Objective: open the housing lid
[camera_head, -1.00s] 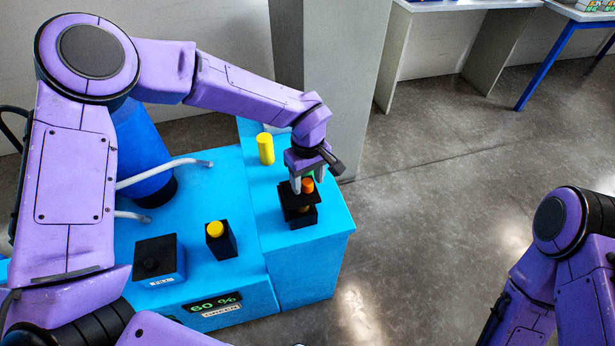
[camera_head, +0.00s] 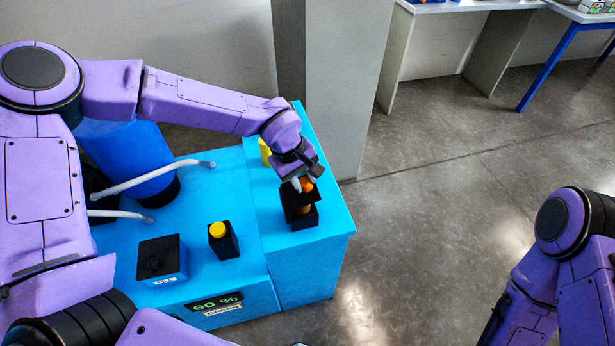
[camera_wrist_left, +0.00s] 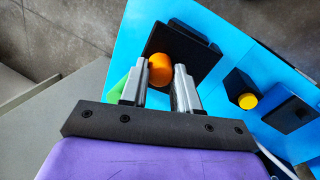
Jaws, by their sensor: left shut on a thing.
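The housing (camera_head: 303,221) is a small black box on the right part of the blue cabinet. Its black lid (camera_head: 291,201) carries an orange knob (camera_head: 306,184) and stands tilted up, with a gap under it where something orange-brown shows. My left gripper (camera_head: 301,184) is shut on the knob. In the left wrist view the orange knob (camera_wrist_left: 161,68) sits between the fingertips (camera_wrist_left: 160,75), with the black lid plate (camera_wrist_left: 190,45) beyond it. My right arm is at the right edge of the head view, but its gripper is out of view.
The blue cabinet (camera_head: 322,220) also bears a yellow cylinder (camera_head: 264,149), a black box with a yellow button (camera_head: 217,230), and a flat black box (camera_head: 157,258). A display (camera_head: 215,303) reads 60 %. A grey pillar (camera_head: 335,80) stands behind. The floor to the right is clear.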

